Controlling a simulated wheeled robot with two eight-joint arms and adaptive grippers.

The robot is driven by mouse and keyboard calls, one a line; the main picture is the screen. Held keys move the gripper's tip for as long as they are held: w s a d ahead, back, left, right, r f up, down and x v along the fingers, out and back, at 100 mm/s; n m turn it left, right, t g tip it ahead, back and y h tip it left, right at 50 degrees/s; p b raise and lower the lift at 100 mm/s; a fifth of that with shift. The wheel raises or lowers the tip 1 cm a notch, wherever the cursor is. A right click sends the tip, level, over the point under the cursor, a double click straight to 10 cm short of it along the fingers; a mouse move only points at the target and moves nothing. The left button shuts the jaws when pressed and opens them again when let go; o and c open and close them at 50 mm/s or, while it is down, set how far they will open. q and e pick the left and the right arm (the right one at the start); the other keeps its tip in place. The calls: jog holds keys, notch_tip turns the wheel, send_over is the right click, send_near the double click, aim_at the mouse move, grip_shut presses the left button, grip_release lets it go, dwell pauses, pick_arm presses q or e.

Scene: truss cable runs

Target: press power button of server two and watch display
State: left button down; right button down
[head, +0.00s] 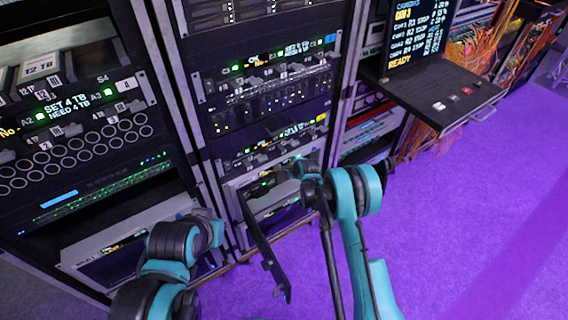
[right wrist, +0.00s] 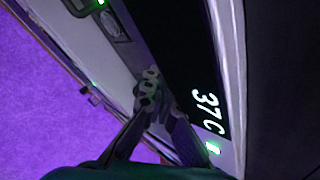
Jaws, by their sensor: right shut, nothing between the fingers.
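A server unit (head: 284,215) sits low in the middle rack, with a dark panel standing out from its front. My right gripper (head: 287,174) is at the upper part of this unit, its tips hard to make out. In the right wrist view the shut, empty fingertips (right wrist: 149,88) are in front of a pale panel. A dark display (right wrist: 205,108) there reads "37 C". A round button-like part (right wrist: 111,24) is above the fingertips, apart from them, near a green light. I cannot read which server this is. My left arm shows at lower left; its fingers are hidden.
A pull-out console shelf (head: 425,86) with small buttons juts out at right under a text screen (head: 416,28). A left rack (head: 85,150) holds drive units. A dark open panel (head: 266,250) projects into the aisle. Purple floor (head: 470,210) at right is clear.

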jog(key=shift+w+a+r, duration=0.35)
jog(key=shift+w+a, duration=0.05)
jog(key=shift+a, duration=0.1)
dwell(0.7)
jog(key=shift+s+f, duration=0.1)
jog(key=shift+s, duration=0.1)
jog(key=shift+s+d, duration=0.1)
jog(key=shift+d, duration=0.05)
jog(key=shift+s+d+f, duration=0.1)
jog(key=shift+s+d, duration=0.7)
jog(key=shift+s, duration=0.2)
jog(key=shift+s+d+f, duration=0.1)
jog(key=shift+s+d, duration=0.7)
jog(key=shift+s, duration=0.2)
